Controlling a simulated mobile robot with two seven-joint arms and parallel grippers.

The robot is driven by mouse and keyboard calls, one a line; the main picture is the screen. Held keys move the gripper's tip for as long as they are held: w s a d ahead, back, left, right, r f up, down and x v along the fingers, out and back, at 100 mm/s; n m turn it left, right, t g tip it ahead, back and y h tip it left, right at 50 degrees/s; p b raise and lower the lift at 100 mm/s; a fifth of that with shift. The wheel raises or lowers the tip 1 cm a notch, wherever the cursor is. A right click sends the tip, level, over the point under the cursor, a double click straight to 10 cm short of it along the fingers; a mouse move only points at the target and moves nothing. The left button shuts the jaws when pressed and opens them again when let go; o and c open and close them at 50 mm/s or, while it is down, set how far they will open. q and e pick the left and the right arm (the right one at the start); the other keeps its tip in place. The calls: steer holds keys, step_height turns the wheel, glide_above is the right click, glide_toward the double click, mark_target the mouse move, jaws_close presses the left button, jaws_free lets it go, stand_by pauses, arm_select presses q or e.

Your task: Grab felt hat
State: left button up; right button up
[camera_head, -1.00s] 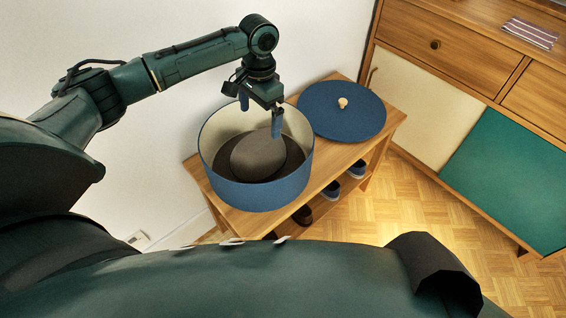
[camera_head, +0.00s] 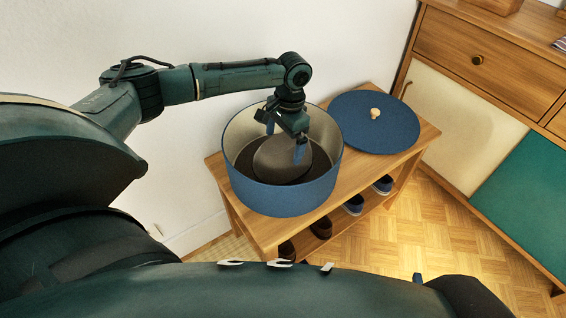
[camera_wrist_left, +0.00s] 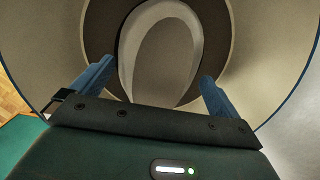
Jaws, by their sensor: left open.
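The felt hat (camera_head: 283,158), grey-brown with a dark brim, lies inside a round blue box (camera_head: 285,197) with a cream inner wall. The box stands open on a wooden bench. My left gripper (camera_head: 285,142) is open, pointing down inside the box's mouth over the hat's crown. In the left wrist view the hat's crown (camera_wrist_left: 165,50) lies ahead of and between the two blue fingers of the left gripper (camera_wrist_left: 155,85). I cannot tell whether the fingers touch it. My right gripper is not in view.
The blue lid (camera_head: 374,122) with a wooden knob lies on the bench (camera_head: 410,143) to the right of the box. Several shoes (camera_head: 354,204) stand on the shelf below. A wooden cabinet (camera_head: 480,95) stands at the right, and a white wall is behind.

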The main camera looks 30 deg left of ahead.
arm_select(q)
steer(key=shift+s+f, duration=0.1)
steer(key=shift+f, duration=0.85)
steer(key=c, duration=1)
